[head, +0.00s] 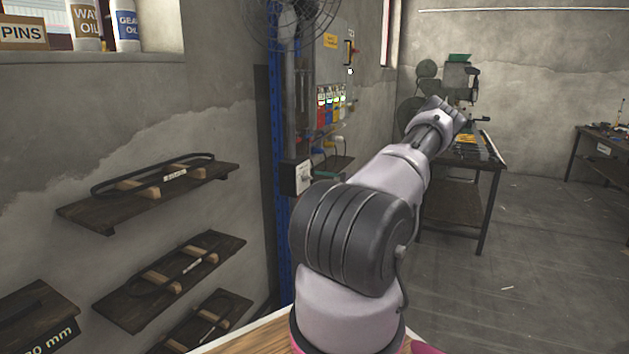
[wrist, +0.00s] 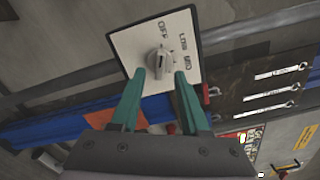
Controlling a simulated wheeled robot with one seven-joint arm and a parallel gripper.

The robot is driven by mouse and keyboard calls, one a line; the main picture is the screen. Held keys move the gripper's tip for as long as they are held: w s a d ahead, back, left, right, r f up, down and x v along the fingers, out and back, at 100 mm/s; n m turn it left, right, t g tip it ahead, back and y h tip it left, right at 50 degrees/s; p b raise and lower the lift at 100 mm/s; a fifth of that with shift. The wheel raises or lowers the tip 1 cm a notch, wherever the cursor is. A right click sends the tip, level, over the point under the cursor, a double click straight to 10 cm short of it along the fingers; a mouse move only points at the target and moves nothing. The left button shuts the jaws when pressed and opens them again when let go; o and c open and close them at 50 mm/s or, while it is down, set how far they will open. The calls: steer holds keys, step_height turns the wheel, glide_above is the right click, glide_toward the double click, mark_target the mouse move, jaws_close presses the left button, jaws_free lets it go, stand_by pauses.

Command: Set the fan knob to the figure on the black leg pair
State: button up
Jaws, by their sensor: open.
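The fan knob (wrist: 158,60) is a pale grey knob on a white square plate (wrist: 130,47) printed OFF, LOW and MID. It seems to point near OFF, but its exact setting is hard to tell. My gripper (wrist: 164,72) is open in the wrist view, with teal fingers at the lower edge of the knob, one to each side. Contact cannot be told. In the head view the knob's white-fronted box (head: 301,177) is on the blue post, and the fan (head: 290,18) is above. I cannot identify the black leg pair or read its figure.
A grey electrical cabinet (head: 334,55) with coloured devices below it is beyond the post. Wall shelves (head: 150,195) hold black belts at left. A workbench (head: 465,150) with a machine stands at the back. Floor is clear at right.

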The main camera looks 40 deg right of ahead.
mark_target(307, 177)
steer(key=shift+x, duration=1.45)
jaws_close()
